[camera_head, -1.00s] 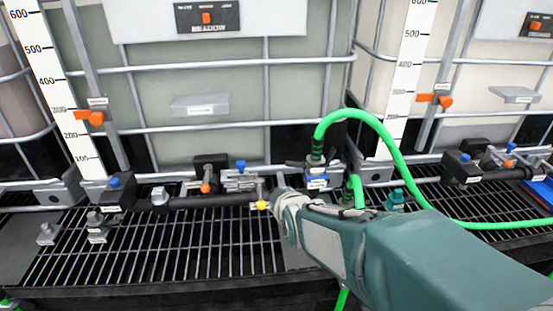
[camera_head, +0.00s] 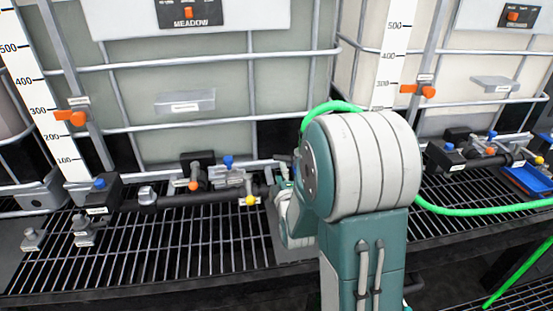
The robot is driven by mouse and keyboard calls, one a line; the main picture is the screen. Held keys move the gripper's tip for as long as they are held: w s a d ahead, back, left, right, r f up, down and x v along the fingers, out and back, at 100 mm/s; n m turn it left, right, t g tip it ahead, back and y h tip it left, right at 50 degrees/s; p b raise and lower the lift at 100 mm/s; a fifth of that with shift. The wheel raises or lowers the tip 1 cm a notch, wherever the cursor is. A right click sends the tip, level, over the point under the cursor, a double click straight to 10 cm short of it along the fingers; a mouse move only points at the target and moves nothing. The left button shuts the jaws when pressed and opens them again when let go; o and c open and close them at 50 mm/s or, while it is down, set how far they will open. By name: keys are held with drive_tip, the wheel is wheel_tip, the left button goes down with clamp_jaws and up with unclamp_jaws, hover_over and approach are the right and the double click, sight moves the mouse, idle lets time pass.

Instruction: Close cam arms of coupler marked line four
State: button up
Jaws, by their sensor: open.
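My teal and white arm (camera_head: 375,165) fills the centre right and hides the spot where a blue coupler with the green hose stood in the earlier view. Only the top arc of the green hose (camera_head: 335,106) and its run to the right show around the arm. My gripper cannot be made out; it is hidden behind my own arm links. The cam arms of the coupler are hidden too. Small white labels sit on the fittings, but I cannot read a line number.
A dark manifold pipe (camera_head: 200,200) with orange, blue and yellow knobs (camera_head: 250,200) runs along the grating (camera_head: 150,250). Caged totes (camera_head: 200,100) stand behind. A blue tray (camera_head: 530,178) is at right. The front grating is clear.

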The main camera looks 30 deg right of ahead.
sight(278, 156)
drive_tip(key=x, duration=0.7)
drive_tip(key=shift+w+d, duration=0.2)
drive_tip(key=shift+d, duration=0.05)
clamp_jaws()
